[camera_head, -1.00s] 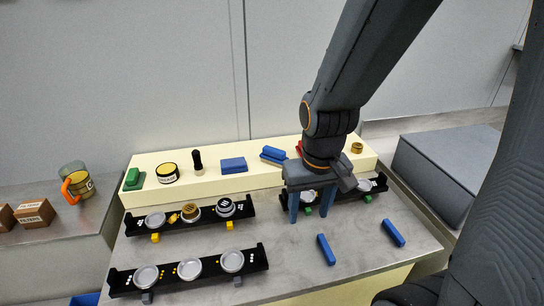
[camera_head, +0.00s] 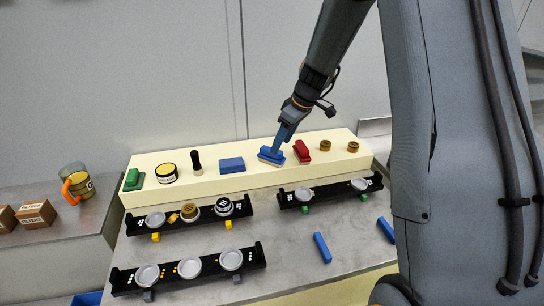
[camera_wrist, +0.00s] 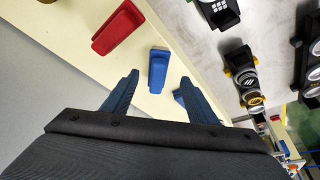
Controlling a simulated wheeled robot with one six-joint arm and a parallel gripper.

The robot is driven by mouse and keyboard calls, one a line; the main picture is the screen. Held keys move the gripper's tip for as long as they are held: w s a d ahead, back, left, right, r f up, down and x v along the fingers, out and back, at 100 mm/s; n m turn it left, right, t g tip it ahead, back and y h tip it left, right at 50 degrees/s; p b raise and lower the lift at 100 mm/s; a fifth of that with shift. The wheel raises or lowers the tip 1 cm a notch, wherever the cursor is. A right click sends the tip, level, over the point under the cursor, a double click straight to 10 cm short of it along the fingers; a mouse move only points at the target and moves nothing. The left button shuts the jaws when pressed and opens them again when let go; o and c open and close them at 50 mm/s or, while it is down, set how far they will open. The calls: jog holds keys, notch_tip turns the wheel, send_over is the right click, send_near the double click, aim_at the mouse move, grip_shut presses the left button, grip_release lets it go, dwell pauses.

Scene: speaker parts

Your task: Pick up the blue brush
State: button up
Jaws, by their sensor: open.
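The blue brush (camera_head: 271,156) has a blue top and a pale underside. It lies on the cream raised shelf, just left of the red brush (camera_head: 302,151). My gripper (camera_head: 279,146) is over it from above, open with blue fingers. In the wrist view, the blue brush (camera_wrist: 158,69) shows in the gap between the two open fingertips (camera_wrist: 158,84), with space on both sides. The red brush (camera_wrist: 117,27) is beyond to the upper left. In the head view the fingers overlap the brush, so any contact is hard to tell.
The cream shelf (camera_head: 210,184) also holds a blue block (camera_head: 232,165), a black-handled tool (camera_head: 196,162), a round tin (camera_head: 166,173), a green piece (camera_head: 133,179) and small brass parts (camera_head: 339,145). Black racks (camera_head: 187,268) with round parts and loose blue bars (camera_head: 322,247) are in front.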

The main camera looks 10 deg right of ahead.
jog(key=shift+w+f, duration=0.1)
jog(key=shift+w, duration=0.2)
jog(key=shift+p+x, duration=0.45)
jog(key=shift+x, duration=0.6)
jog(key=f+p, duration=0.1)
jog(key=w+a+f, duration=0.1)
jog(key=a+f+p, duration=0.1)
jog(key=shift+w+f+p, duration=0.15)
jog(key=shift+w+p, duration=0.15)
jog(key=shift+w, duration=0.1)
jog(key=shift+w+a+f, duration=0.15)
jog(key=shift+w+f, duration=0.05)
jog(key=shift+f, duration=0.45)
jog(key=c, duration=1.3)
jog(key=shift+o, duration=0.2)
jog(key=shift+r+b, duration=1.6)
jog(key=shift+r, duration=3.45)
